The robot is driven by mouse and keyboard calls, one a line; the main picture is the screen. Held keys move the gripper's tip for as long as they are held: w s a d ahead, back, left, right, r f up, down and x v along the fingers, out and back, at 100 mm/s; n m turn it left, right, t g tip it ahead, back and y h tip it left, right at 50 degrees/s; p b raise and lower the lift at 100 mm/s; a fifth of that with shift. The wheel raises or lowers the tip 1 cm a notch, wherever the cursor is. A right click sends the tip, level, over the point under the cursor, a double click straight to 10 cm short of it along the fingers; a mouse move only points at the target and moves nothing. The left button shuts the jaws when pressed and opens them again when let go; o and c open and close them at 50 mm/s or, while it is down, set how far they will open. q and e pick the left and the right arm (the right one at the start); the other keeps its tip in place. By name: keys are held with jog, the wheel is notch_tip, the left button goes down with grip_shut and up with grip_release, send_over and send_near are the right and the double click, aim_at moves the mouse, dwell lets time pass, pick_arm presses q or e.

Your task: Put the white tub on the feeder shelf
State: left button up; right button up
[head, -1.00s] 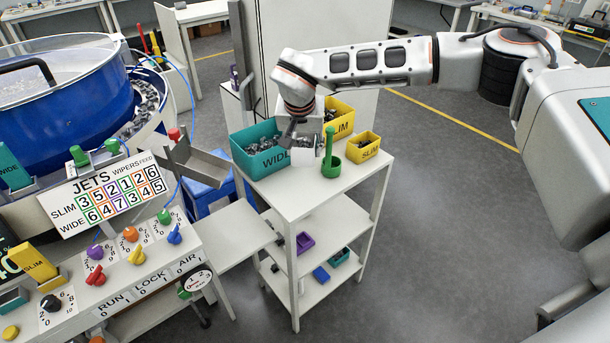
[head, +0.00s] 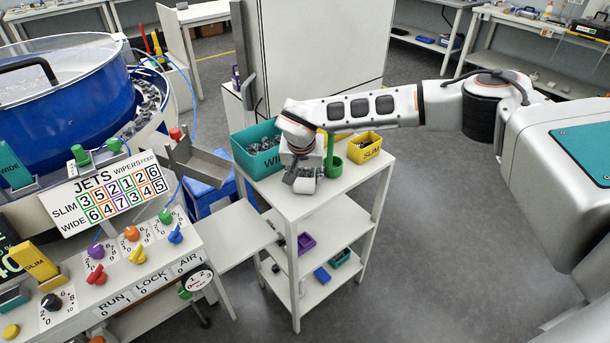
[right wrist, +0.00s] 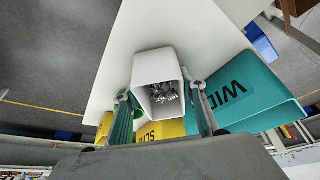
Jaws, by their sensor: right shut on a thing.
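The white tub (head: 304,186) is at the near part of the cart top in the head view, partly hidden by my right wrist. In the right wrist view the tub (right wrist: 155,62) sits between both fingers, with small metal parts inside. My right gripper (right wrist: 160,92) is shut on it; in the head view the gripper (head: 299,172) is mostly covered by its own wrist. I cannot tell whether the tub touches the cart top. A flat white shelf (head: 236,236) juts from the feeder console, left of the cart and lower than its top. My left gripper is not in view.
The white cart (head: 300,208) also holds a teal WIDE bin (head: 245,145), a yellow SLIM bin (head: 372,152) and a green cup (head: 332,168). A grey chute (head: 203,165) and the labelled console (head: 110,200) stand left. The flat shelf looks bare.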

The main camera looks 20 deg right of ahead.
jog(key=shift+f, duration=0.1)
jog(key=o, duration=0.7)
jog(key=shift+f, duration=0.1)
jog(key=o, duration=0.4)
jog(key=shift+o, duration=0.2)
